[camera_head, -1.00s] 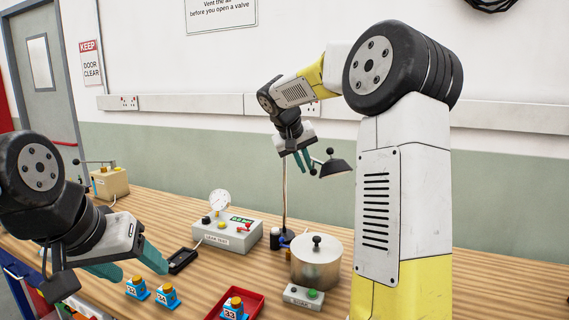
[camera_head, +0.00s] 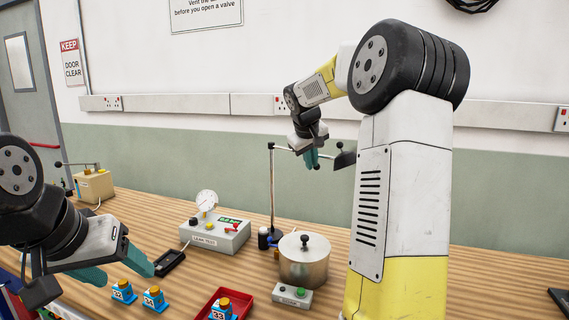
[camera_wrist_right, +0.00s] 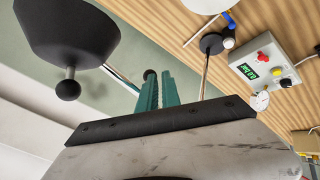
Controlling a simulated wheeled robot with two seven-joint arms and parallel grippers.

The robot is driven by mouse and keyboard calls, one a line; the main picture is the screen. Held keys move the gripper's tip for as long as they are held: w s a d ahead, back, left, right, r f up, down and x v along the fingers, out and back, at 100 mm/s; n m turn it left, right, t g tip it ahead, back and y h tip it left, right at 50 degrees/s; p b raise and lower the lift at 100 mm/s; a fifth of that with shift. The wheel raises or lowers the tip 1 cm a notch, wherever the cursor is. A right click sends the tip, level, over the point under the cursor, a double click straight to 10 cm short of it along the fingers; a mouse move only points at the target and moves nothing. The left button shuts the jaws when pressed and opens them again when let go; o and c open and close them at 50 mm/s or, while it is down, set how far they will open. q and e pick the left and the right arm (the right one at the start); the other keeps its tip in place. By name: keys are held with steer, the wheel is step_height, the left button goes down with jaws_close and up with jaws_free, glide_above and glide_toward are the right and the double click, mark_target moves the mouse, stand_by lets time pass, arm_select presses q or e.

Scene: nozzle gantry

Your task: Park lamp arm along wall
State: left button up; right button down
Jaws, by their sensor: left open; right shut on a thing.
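The desk lamp has an upright post (camera_head: 272,195) on the bench and a thin arm from its top out to the right, ending in a dark shade (camera_head: 345,158). My right gripper (camera_head: 313,160) is shut on the lamp arm between post and shade, above the bench. In the right wrist view, the teal fingers (camera_wrist_right: 157,92) are closed at the arm, with a black ball beside them; the exact grip point is partly hidden. The shade (camera_wrist_right: 65,35) hangs to the left there. My left gripper (camera_head: 125,262) is open and empty over the front left of the bench.
The wall (camera_head: 210,155) runs behind the bench (camera_head: 415,262). Below the lamp stand a leak-test box (camera_head: 222,238) with a gauge and a metal pot (camera_head: 303,265). Blue numbered pieces (camera_head: 154,298) and a red tray (camera_head: 212,305) are in front. The bench right of my right arm is mostly clear.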

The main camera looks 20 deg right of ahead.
mark_target(321, 157)
steer(key=d, duration=0.1)
steer(key=w+d, duration=0.1)
steer(key=d, duration=0.1)
steer(key=w+d+f, duration=0.1)
steer(key=shift+w+d, duration=0.15)
steer(key=shift+d, duration=0.05)
steer(key=shift+w+d+r, duration=0.3)
steer(key=shift+w+d, duration=0.4)
steer(key=shift+a+r, duration=0.1)
